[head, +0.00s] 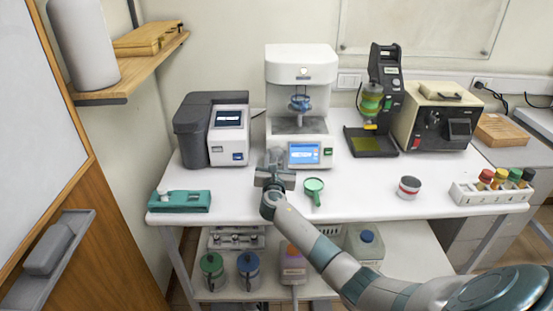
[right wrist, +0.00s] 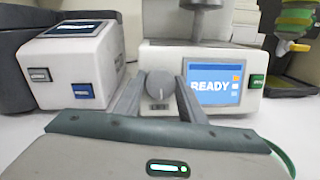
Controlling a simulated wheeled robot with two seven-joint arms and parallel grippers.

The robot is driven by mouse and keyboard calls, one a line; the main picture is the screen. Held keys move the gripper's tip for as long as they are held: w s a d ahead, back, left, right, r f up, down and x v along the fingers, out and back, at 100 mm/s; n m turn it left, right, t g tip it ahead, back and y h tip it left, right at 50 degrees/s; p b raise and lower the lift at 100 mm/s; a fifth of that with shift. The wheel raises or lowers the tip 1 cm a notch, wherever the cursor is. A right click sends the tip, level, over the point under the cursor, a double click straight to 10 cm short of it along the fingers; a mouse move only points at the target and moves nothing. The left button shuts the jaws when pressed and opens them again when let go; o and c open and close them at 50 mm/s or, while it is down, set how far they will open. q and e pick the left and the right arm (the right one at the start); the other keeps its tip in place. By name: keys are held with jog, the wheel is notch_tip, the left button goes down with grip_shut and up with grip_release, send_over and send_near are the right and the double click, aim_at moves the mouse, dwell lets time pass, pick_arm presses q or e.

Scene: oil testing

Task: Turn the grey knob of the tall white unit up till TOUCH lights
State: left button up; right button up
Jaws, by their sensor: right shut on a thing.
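The tall white unit (head: 301,92) stands at the back middle of the table in the head view. Its screen (right wrist: 214,84) reads READY in the right wrist view. The grey knob (right wrist: 159,85) is on its lower front, left of the screen. My right gripper (head: 274,158) is at the unit's lower left front, and its fingers (right wrist: 160,80) are shut on the knob, one on each side. In the head view the gripper hides the knob. My left gripper is not in view.
A grey and white device (head: 213,130) stands left of the unit. A green magnifier-like tool (head: 314,188) lies right of my gripper. A teal case (head: 180,201) lies at the front left. A small cup (head: 409,187) and a bottle rack (head: 490,193) are at the right.

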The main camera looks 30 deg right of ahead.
jog(key=o, duration=1)
jog(key=shift+o, duration=0.2)
jog(key=shift+v, duration=0.8)
jog(key=b+v, duration=0.2)
jog(key=v, duration=1.4)
jog(key=shift+f+b, duration=0.1)
jog(key=shift+b, duration=0.3)
jog(key=shift+d, duration=0.1)
